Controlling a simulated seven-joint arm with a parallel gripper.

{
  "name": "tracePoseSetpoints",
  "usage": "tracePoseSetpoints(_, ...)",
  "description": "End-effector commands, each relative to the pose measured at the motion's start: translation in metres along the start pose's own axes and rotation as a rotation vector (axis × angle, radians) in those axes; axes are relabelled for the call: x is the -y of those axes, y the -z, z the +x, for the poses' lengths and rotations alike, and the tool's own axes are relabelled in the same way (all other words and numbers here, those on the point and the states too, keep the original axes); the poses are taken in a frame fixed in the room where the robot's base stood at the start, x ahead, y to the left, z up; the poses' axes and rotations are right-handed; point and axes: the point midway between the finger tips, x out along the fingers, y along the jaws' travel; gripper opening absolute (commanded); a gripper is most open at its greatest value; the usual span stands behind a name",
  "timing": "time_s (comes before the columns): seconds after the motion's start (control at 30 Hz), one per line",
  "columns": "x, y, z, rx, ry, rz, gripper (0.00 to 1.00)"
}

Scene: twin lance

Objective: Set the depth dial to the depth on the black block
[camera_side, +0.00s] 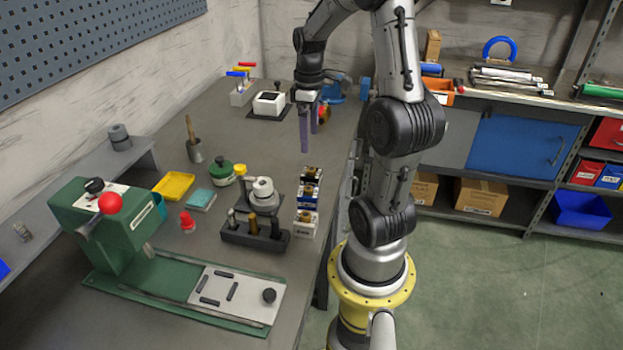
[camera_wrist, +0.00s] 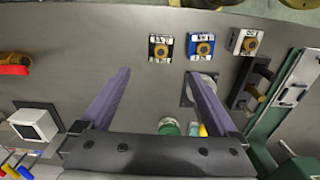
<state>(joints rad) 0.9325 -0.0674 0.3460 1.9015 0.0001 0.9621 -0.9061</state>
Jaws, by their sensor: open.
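A black block (camera_side: 311,174) with a brass-coloured fitting on top stands at the far end of a short row, with a blue block (camera_side: 308,197) and a white block (camera_side: 306,222). In the wrist view the black block (camera_wrist: 160,48) lies just beyond my fingertips; its marking is too small to read. A green machine (camera_side: 105,225) at the left has a red ball handle, a black knob (camera_side: 94,186) on top and another black knob (camera_side: 269,295) on its base plate. I cannot tell which is the depth dial. My gripper (camera_side: 309,140) is open and empty, above the bench behind the blocks.
A dark rack (camera_side: 255,236) with upright tools stands between the blocks and the machine. A grey round-topped device (camera_side: 262,193), a green jar (camera_side: 221,172) and a yellow tray (camera_side: 174,186) stand nearby. A white box (camera_side: 269,103) is at the back.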

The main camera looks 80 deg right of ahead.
Motion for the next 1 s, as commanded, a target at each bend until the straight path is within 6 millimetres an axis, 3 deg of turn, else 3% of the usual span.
tracePoseSetpoints(0.3, 0.001, 0.000, 0.058, 0.003, 0.003, -0.001, 0.95)
tracePoseSetpoints(0.57, 0.001, 0.001, 0.078, 0.001, 0.001, -0.002, 0.95)
tracePoseSetpoints(0.83, 0.002, 0.003, 0.114, 0.003, 0.003, -0.002, 0.95)
tracePoseSetpoints(1.0, 0.001, 0.003, 0.127, 0.001, 0.001, -0.002, 0.95)
